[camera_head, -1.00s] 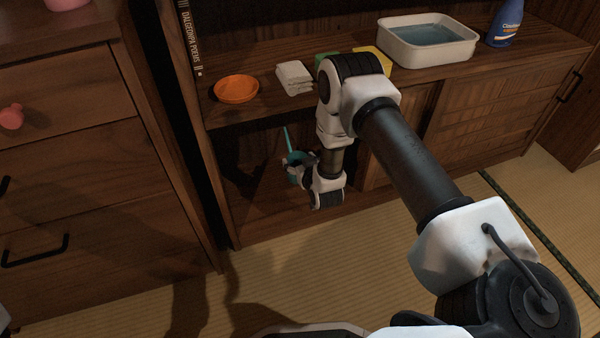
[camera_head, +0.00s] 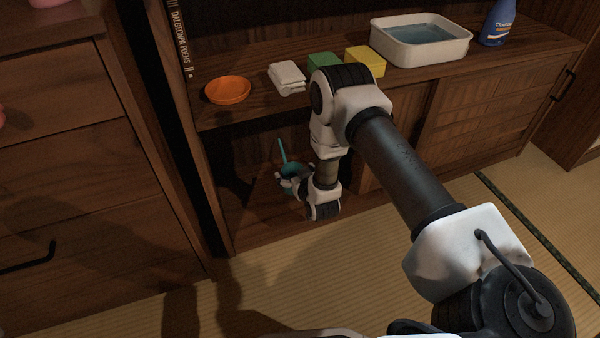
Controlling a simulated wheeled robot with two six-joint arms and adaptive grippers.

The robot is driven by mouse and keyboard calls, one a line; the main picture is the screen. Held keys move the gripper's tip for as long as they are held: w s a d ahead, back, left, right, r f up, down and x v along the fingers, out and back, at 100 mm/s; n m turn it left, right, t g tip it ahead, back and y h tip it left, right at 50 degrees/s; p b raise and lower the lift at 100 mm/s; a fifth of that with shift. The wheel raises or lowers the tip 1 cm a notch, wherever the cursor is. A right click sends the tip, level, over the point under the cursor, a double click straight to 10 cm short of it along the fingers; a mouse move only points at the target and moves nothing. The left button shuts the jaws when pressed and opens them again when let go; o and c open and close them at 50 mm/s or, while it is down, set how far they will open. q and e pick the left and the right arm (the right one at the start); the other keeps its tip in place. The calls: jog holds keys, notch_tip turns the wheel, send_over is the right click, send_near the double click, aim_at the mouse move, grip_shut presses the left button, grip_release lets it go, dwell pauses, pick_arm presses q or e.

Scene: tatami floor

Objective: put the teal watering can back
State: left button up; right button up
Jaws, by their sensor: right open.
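The teal watering can (camera_head: 291,170) is in the open lower compartment of the wooden cabinet, with its thin spout pointing up and to the left. My right gripper (camera_head: 284,184) is open at the front of the can, reaching in from the right. The fingers and my wrist hide part of the can's lower body. I cannot tell whether the fingers touch it. My left gripper is not in view.
The cabinet top (camera_head: 330,103) holds an orange bowl (camera_head: 228,90), folded white cloths (camera_head: 287,78), a green sponge (camera_head: 324,65), a yellow sponge (camera_head: 365,61), a white water basin (camera_head: 421,54) and a blue bottle (camera_head: 498,22). A drawer chest (camera_head: 80,160) stands close on the left.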

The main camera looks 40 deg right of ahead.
jog(key=p+v, duration=0.6)
jog(key=v, duration=0.5)
jog(key=s+a+f+n+g+y, duration=0.15)
jog(key=s+a+f+g, duration=0.25)
jog(key=s+a+g, duration=0.45)
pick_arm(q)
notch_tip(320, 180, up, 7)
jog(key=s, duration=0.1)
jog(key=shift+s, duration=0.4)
pick_arm(e)
jog(key=s+a+g+y, duration=0.1)
jog(key=s+g, duration=0.3)
jog(key=s, duration=1.3)
jog(key=shift+s+a+r+n+g+y, duration=0.35)
jog(key=shift+s+a, duration=0.05)
jog(key=shift+a, duration=0.35)
